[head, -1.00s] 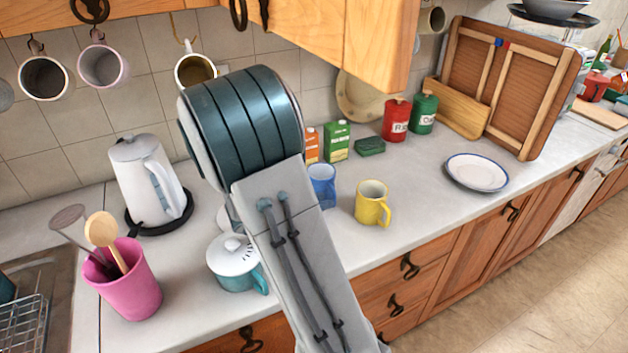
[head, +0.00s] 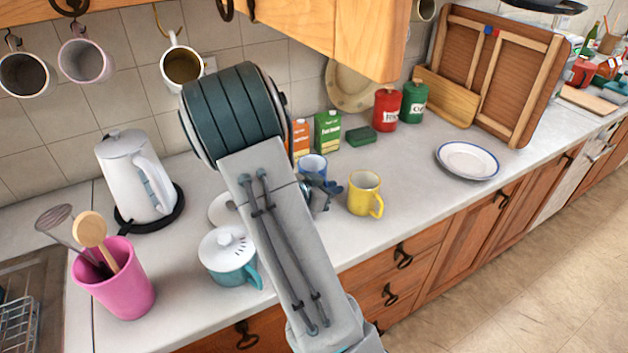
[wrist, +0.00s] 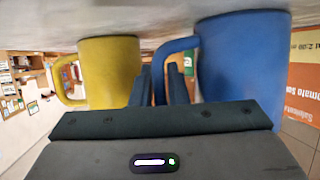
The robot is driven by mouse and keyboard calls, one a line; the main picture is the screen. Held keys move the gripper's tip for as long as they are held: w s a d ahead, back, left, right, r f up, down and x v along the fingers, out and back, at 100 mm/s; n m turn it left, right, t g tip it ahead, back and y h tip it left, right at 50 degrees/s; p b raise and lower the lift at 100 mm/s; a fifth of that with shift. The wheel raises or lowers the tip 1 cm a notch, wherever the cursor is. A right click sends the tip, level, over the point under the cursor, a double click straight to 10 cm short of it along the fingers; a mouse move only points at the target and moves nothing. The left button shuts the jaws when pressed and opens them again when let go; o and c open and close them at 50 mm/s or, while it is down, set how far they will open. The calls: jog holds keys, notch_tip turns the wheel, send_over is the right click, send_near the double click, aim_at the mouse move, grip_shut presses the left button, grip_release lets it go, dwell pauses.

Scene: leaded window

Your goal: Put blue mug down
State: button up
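The blue mug (head: 312,166) stands upright at the counter top (head: 408,205), left of and slightly behind the yellow mug (head: 364,193). Its base is at or very near the surface; I cannot tell whether it touches. In the wrist view, which is upside down, the blue mug (wrist: 243,58) is on the right and the yellow mug (wrist: 108,70) on the left. The fingers of my gripper (wrist: 165,85) are close together with the blue mug's handle between them. In the head view my gripper (head: 325,190) partly hides the lower blue mug, and my arm hides the rest of the hand.
A teal pot (head: 230,255) and a pink utensil holder (head: 118,285) stand left of my arm. Cartons (head: 327,133) and red and green canisters (head: 386,108) stand near the wall. A plate (head: 467,160) lies to the right. Counter is clear between the yellow mug and plate.

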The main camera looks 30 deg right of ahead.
grip_shut()
jog(key=shift+r, duration=0.1)
